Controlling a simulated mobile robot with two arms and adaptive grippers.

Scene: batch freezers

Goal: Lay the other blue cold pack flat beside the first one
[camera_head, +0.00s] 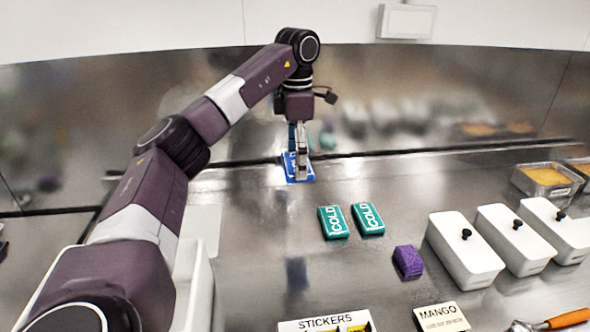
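A blue cold pack (289,169) with white marking lies on the steel counter near the back wall, partly hidden by my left gripper. My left gripper (301,178) points down right over this blue pack, its fingertips low at the pack. A narrow blue strip shows beside the fingers, above the pack. I cannot tell whether it is a second blue pack held on edge, nor how far apart the fingers are. My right gripper is not in view.
Two teal COLD packs (350,220) lie side by side, right of and nearer than the blue pack. A purple block (408,262) and white lidded tubs (464,255) stand further right. STICKERS (325,324) and MANGO (440,316) cards lie in front. Counter left of the teal packs is clear.

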